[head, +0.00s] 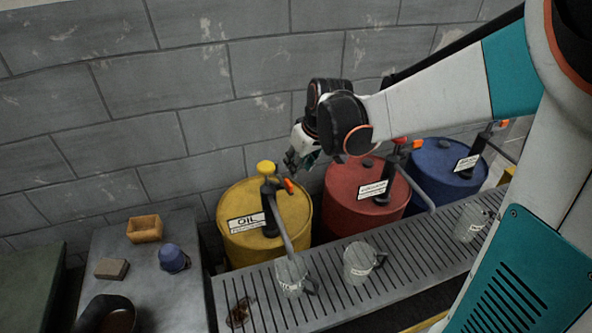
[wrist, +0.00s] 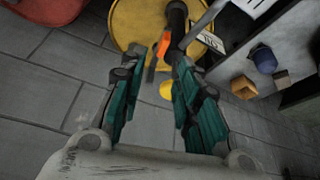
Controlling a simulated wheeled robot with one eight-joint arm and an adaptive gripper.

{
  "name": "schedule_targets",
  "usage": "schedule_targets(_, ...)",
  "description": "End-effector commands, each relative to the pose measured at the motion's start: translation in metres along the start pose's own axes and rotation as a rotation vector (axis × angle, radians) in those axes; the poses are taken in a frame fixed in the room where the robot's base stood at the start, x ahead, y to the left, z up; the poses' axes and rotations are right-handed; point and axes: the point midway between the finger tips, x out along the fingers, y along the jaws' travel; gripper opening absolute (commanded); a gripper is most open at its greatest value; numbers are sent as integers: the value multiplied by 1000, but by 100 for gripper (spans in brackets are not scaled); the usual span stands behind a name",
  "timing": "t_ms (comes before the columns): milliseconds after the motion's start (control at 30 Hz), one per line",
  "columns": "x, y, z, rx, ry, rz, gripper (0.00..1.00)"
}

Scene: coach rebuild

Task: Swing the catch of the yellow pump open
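The yellow pump is a yellow OIL drum (head: 240,203) with a black pump body (head: 269,205), a yellow knob (head: 266,167) and a small orange catch (head: 288,186) on its right side. In the wrist view the catch (wrist: 152,69) shows close to the left finger, and the yellow knob (wrist: 166,90) lies between the fingers. My gripper (head: 296,165) is above and just right of the pump head. In the wrist view my gripper (wrist: 172,62) has its fingers apart and nothing held. Whether a finger touches the catch cannot be told.
A red drum (head: 350,211) and a blue drum (head: 430,180) stand to the right. A slatted grey bench (head: 330,290) in front carries several clear jugs (head: 358,263). A grey table (head: 165,300) at left holds small items. A block wall (head: 150,110) is behind.

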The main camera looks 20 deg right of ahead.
Motion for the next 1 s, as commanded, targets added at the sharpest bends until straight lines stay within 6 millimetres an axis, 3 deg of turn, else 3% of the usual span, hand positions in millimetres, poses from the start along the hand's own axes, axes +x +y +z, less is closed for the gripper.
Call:
schedule_targets(200, -15, 0, 0, 0, 0, 0, 30)
schedule_targets(667, -21, -3, 3, 6, 4, 4, 30)
schedule_targets(1000, -76, -32, 49, 84, 65, 58, 30)
